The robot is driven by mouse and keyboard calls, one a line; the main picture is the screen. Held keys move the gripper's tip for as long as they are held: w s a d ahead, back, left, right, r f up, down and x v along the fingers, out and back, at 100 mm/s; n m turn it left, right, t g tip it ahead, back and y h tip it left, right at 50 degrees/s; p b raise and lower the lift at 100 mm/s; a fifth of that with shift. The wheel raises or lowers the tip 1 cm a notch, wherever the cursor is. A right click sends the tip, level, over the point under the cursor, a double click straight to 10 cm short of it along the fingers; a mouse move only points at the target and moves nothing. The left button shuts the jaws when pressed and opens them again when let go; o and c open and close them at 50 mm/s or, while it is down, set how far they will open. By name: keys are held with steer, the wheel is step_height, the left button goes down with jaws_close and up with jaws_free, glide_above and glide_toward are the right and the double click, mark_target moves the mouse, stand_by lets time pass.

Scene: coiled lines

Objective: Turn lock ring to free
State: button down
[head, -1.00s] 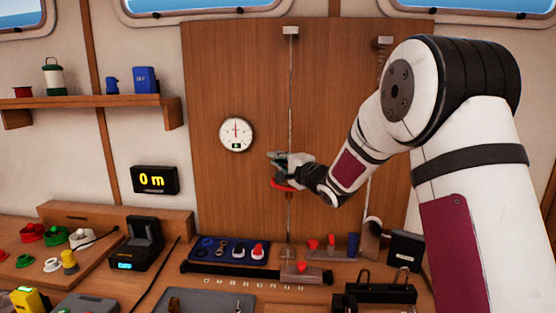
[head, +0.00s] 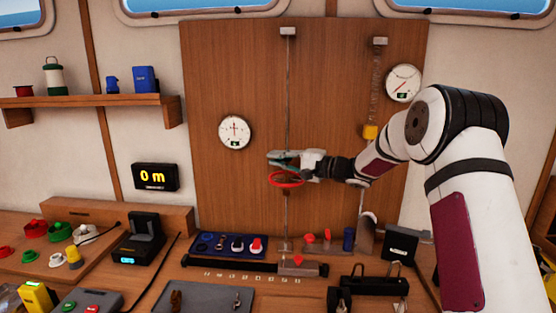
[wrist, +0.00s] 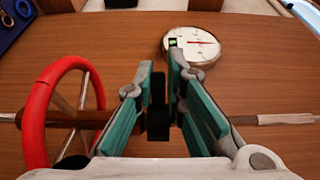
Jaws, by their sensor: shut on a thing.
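A thin upright line runs down the wooden panel, with a red spoked wheel (head: 286,180) around it; the wheel also shows at the left of the wrist view (wrist: 42,118). My gripper (head: 284,160) is level in front of the panel, just above this wheel and apart from its rim. In the wrist view its green fingers (wrist: 158,105) are closed across the line, on the part beside the wheel that I take for the lock ring.
A round white gauge (head: 235,132) is left of the line, another gauge (head: 403,83) at upper right. A display (head: 155,178) reads 0 m. The bench below holds a blue tray (head: 228,244) and several fittings.

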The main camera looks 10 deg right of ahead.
steer(key=shift+f, duration=0.35)
steer(key=c, duration=1.7)
jaws_free()
steer(key=shift+r, duration=0.15)
steer(key=shift+d, duration=0.1)
steer(key=v, duration=1.2)
